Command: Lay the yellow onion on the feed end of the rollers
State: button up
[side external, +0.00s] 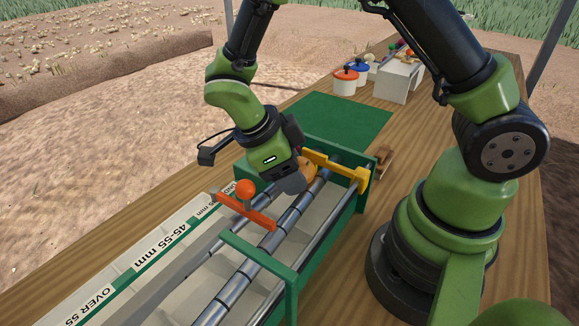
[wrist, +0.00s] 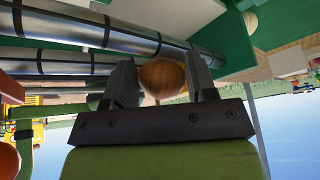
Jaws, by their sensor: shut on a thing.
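The yellow onion (wrist: 162,78) is brown-gold and sits between the two fingers of my gripper (wrist: 160,84) in the wrist view. My gripper is shut on it. In the side view the onion (side external: 308,170) shows partly, behind my gripper (side external: 296,180), at the far end of the rollers (side external: 292,216). A yellow bracket (side external: 340,168) stands close beyond it. In the wrist view the onion is close to the steel rollers (wrist: 110,38). I cannot tell whether it touches them.
An orange bar with a ball knob (side external: 246,188) crosses the rollers nearer the camera. A green frame (side external: 262,262) surrounds the machine. Labelled bins (side external: 165,250) line its left side. A green mat (side external: 345,118), lidded pots (side external: 345,82) and a white box (side external: 398,80) are farther back.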

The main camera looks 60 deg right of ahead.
jog(key=o, duration=1.3)
jog(key=s+g, duration=0.1)
jog(key=s, duration=0.1)
jog(key=s+f, duration=0.1)
jog(key=shift+s+d+g, duration=0.15)
jog(key=shift+s+g, duration=0.2)
jog(key=shift+g, duration=0.05)
jog(key=shift+o, duration=0.7)
jog(key=w+a+r+t, duration=0.1)
jog(key=w+a+r, duration=0.2)
jog(key=w+r, duration=0.3)
notch_tip(320, 180, up, 3)
jog(key=shift+a+f+t, duration=0.15)
jog(key=shift+a+t, duration=0.15)
notch_tip(320, 180, up, 9)
jog(key=n+t+y, duration=0.4)
jog(key=n, duration=0.6)
send_over(314, 185)
jog(key=w+a, duration=0.2)
jog(key=s+d+r+n+t+y, duration=0.2)
jog(key=s+n+t, duration=0.4)
jog(key=n, duration=0.7)
jog(key=shift+s+r+t, duration=0.4)
jog(key=shift+s+r, duration=0.05)
jog(key=shift+s, duration=0.1)
